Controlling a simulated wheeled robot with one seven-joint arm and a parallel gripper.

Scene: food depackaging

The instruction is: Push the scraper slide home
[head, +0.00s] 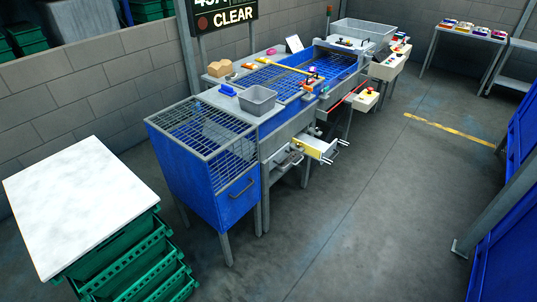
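What looks like the scraper slide (316,145) is a pale, drawer-like part with a yellow piece and metal rods. It sticks out of the front of the long blue and grey machine (290,128), below its top. I cannot tell for sure that this is the slide. A grey handle (290,160) shows just left of it. My gripper is not in view.
A blue, grid-topped bin (207,180) stands at the machine's near end. A grey tub (258,98) sits on the machine. A white-topped table (80,200) and green crates (140,265) are at the near left. The floor right of the machine is clear.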

